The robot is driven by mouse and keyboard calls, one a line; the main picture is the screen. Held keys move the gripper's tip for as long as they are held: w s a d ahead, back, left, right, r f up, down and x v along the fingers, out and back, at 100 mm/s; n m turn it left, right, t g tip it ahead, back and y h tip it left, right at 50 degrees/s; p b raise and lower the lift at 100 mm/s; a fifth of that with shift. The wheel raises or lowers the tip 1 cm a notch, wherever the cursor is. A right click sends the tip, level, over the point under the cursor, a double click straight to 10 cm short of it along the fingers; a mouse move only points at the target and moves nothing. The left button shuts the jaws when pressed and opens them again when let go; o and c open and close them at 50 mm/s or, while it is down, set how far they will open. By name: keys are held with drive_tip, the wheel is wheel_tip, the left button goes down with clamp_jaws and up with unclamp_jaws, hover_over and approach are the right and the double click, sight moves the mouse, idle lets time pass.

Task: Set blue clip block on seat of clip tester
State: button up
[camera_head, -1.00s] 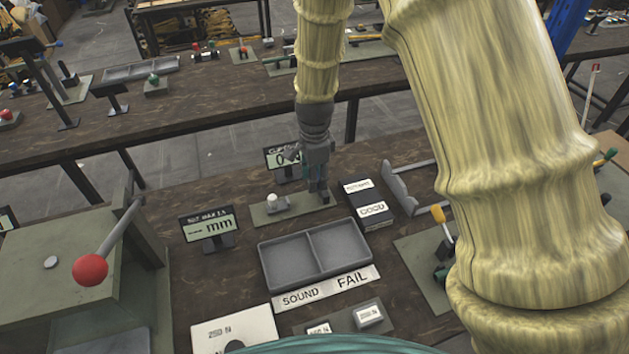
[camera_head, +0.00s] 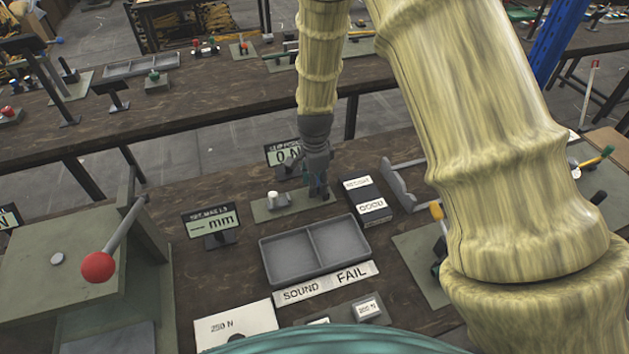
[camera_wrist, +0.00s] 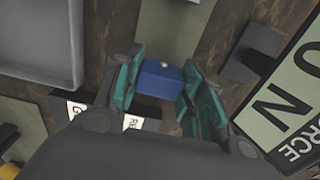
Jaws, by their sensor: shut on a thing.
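The blue clip block (camera_wrist: 160,78) shows in the wrist view between the teal fingers of my gripper (camera_wrist: 162,88), which is shut on it. In the head view my gripper (camera_head: 318,193) hangs over the right end of the clip tester's green base plate (camera_head: 262,214). The block is hidden there behind the fingers. A small grey fixture with a white cylinder (camera_head: 273,198) stands on the plate to the left of my gripper. The tester's display (camera_head: 284,152) stands behind and reads 0 N; it also shows in the wrist view (camera_wrist: 290,95). I cannot tell whether the block touches the seat.
A grey two-part tray (camera_head: 283,278) with SOUND and FAIL labels lies in front. A dark labelled box (camera_head: 366,202) and a grey bracket (camera_head: 398,186) stand close to the right. A red-knobbed lever press (camera_head: 97,267) is at the left.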

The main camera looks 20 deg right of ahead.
drive_tip(key=shift+s+f, duration=0.1)
drive_tip(key=shift+f, duration=0.15)
drive_tip(key=shift+o, duration=0.2)
drive_tip(key=shift+s+f, duration=0.2)
drive_tip(key=shift+f, duration=0.05)
drive_tip(key=o, duration=0.8)
drive_tip(key=shift+f, duration=0.15)
drive_tip(key=shift+w+f, duration=0.15)
drive_tip(key=shift+w+r, duration=0.1)
drive_tip(key=shift+r, duration=0.15)
drive_tip(key=shift+r, duration=0.7)
wheel_tip(320, 180, up, 12)
drive_tip(key=b, duration=0.3)
